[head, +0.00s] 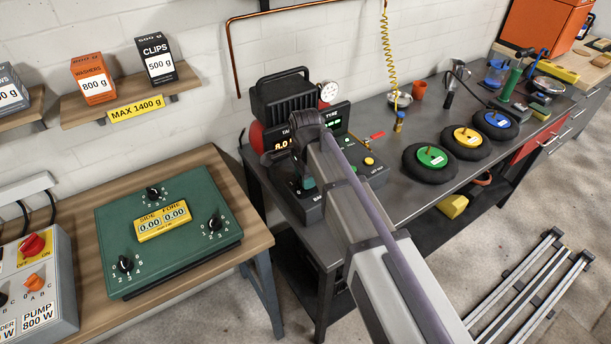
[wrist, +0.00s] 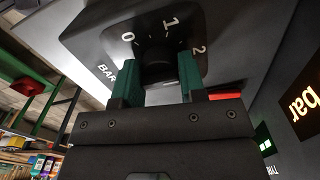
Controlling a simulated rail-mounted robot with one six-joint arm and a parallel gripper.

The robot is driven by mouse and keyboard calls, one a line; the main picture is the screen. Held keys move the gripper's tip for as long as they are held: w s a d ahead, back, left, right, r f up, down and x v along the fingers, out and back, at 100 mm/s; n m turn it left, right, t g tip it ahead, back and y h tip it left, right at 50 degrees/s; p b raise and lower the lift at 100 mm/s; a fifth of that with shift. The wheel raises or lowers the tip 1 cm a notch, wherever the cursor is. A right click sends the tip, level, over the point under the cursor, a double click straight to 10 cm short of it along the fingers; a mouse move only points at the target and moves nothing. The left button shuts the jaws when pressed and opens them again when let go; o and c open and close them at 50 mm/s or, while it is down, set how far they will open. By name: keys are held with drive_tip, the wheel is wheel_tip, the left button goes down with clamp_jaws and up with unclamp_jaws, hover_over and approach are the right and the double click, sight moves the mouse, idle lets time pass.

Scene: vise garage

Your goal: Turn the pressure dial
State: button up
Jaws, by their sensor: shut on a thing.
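The pressure dial is a black knob (wrist: 158,68) on a dark panel marked 0, 1, 2 and BAR in the wrist view. My gripper (wrist: 158,80) has its two green fingers on either side of the knob and is shut on it. The knob's pointer cannot be made out. In the head view my gripper (head: 308,182) is at the front of the dark compressor unit (head: 312,212), and my arm hides the dial. The unit's display (head: 283,144) reads about 8.0 under TANK; the TYRE reading (head: 333,123) is partly covered.
A red-handled valve (head: 374,136) and a control box with a yellow button (head: 369,161) stand close right of my arm. Several tyres with coloured hubs (head: 432,156) lie farther right on the bench. A green scale box (head: 185,255) sits on the wooden bench at left.

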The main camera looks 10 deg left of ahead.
idle(0.3)
drive_tip(key=o, duration=0.9)
wheel_tip(320, 180, up, 11)
drive_tip(key=p, duration=1)
drive_tip(key=shift+f+p, duration=0.15)
drive_tip(key=shift+p, duration=0.25)
